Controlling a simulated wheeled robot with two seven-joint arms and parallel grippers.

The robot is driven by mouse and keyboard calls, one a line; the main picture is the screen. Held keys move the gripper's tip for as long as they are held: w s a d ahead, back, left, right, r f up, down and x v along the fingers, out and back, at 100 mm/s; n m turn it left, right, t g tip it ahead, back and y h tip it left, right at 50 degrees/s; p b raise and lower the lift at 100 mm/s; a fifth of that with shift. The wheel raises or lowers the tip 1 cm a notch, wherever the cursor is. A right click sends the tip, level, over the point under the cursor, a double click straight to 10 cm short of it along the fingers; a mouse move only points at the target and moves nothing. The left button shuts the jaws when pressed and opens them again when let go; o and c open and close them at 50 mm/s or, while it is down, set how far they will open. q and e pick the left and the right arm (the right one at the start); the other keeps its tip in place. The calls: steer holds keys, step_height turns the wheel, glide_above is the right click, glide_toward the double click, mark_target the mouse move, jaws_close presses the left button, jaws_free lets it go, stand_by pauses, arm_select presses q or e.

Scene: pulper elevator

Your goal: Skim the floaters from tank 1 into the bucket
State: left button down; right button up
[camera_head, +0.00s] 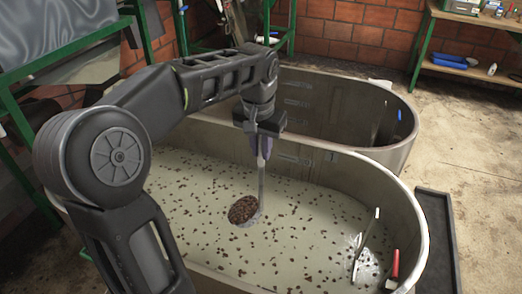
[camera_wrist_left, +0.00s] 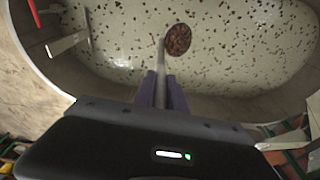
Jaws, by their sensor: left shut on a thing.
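The near tank (camera_head: 420,218) is an oval metal tub of pale liquid with many small brown floaters scattered over the surface; I take it for tank 1. My left gripper (camera_head: 264,147) is shut on the handle of a skimmer (camera_head: 261,180) and holds it upright over the tank. The skimmer's round head (camera_head: 242,209) is at the liquid surface and is full of brown floaters. In the left wrist view the skimmer's head (camera_wrist_left: 178,40) lies beyond the gripper (camera_wrist_left: 162,88), with floaters around it. My right gripper is not in view. I cannot make out a bucket.
A second oval tank (camera_head: 335,103) stands behind the first. A red-handled tool (camera_head: 393,268) and a pale metal piece (camera_head: 365,245) are at the near tank's right end. A green-framed bench (camera_head: 470,70) stands at the back right.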

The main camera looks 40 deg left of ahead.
arm_select(q)
step_height(320, 180, up, 19)
steer(key=p, duration=1.2)
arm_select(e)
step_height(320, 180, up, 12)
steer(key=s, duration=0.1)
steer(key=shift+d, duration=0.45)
arm_select(q)
steer(key=shift+f, duration=0.1)
